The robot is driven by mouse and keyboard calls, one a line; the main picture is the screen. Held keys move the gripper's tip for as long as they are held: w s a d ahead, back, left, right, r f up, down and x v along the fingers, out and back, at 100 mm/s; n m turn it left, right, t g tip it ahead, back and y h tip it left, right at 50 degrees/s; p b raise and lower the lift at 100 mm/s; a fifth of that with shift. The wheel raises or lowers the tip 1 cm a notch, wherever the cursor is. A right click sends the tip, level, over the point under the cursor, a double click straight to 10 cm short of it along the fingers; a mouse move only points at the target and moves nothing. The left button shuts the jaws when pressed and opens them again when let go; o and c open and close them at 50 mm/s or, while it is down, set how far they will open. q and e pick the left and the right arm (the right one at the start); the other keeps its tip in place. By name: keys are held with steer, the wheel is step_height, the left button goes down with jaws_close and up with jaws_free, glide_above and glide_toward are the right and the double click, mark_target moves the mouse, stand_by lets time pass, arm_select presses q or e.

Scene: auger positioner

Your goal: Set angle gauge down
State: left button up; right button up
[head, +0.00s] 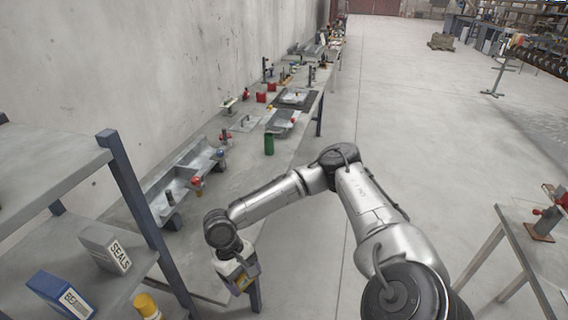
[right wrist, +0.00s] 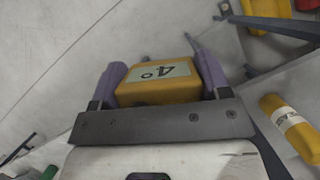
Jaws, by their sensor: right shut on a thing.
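The angle gauge is a yellow block with a pale label reading "4°" (right wrist: 158,92). In the right wrist view it sits between the two purple fingers of my right gripper (right wrist: 161,78), which is shut on it. I cannot tell whether the gauge touches any surface below. My left gripper is not in view.
A shelf (head: 55,170) at left holds a grey SEALS box (head: 105,250), a blue box (head: 60,294) and a yellow bottle (head: 147,306). A green can (head: 269,145) and metal channels (head: 183,182) stand on the workbench. Open floor (head: 420,150) lies right.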

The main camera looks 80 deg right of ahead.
steer(key=w+d+f+n+h+b, duration=0.25)
steer(key=d+n+b, duration=0.2)
steer(key=d, duration=0.85)
steer(key=shift+y, duration=0.45)
steer(key=w+f, duration=0.2)
steer(key=w, duration=0.1)
steer(key=w+d+f+b, duration=0.1)
steer(key=w+f, duration=0.4)
steer(key=w, duration=0.1)
steer(key=shift+w+d+f+b, duration=0.15)
steer(key=shift+w+d+b, duration=0.15)
steer(key=shift+b, duration=0.1)
steer(key=shift+w+f, duration=0.3)
steer(key=shift+w, duration=0.3)
step_height(320, 180, down, 3)
steer(key=shift+f+b, duration=0.15)
steer(key=shift+b, duration=0.55)
steer(key=shift+f, duration=0.4)
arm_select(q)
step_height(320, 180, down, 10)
